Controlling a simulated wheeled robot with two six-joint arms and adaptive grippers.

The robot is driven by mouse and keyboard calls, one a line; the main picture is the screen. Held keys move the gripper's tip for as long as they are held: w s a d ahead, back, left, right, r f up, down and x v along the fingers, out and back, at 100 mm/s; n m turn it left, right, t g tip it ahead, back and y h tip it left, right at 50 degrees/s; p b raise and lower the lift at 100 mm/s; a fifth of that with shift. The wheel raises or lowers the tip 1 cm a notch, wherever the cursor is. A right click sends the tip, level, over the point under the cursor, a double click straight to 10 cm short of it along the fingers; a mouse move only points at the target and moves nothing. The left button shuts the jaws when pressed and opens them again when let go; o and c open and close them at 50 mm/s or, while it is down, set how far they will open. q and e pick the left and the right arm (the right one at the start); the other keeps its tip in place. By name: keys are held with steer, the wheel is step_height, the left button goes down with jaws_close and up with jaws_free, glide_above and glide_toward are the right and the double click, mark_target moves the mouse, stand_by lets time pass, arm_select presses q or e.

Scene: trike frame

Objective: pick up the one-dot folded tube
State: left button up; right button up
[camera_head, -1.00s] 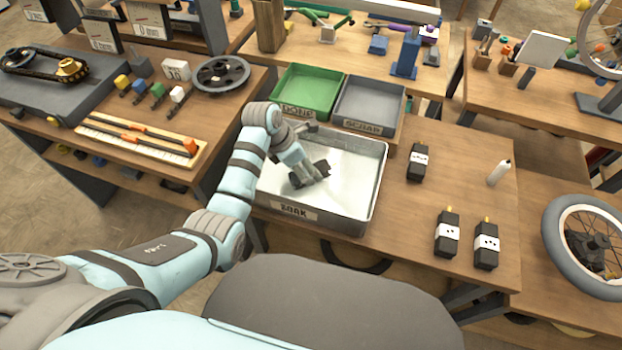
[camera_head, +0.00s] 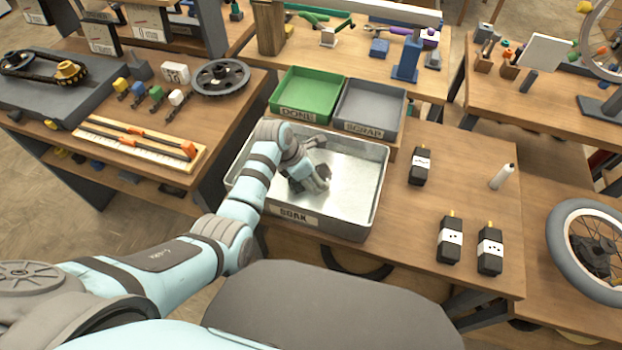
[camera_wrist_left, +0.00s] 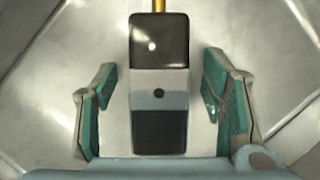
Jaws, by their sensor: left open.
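The one-dot folded tube (camera_wrist_left: 159,50) shows in the left wrist view as a black block with a pale band, a single dark dot and a brass-coloured tip at the top. It lies in the metal SOAK tray (camera_head: 297,217). My left gripper (camera_wrist_left: 160,108) is open, with one teal-padded finger on each side of the tube and a visible gap on both sides. In the head view my left gripper (camera_head: 318,182) is down inside the tray; my arm and gripper largely hide the tube there. My right gripper is not in view.
Three similar black folded tubes stand right of the tray: one at the back (camera_head: 421,165) and two in front (camera_head: 450,240) (camera_head: 490,250). A white bottle (camera_head: 502,177) is nearby. Green DONE (camera_head: 306,92) and grey SCRAP (camera_head: 370,107) bins adjoin the tray's back.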

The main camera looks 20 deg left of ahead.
arm_select(q)
steer(key=shift+c, duration=0.3)
steer(key=shift+s, duration=0.1)
steer(key=c, duration=1.4)
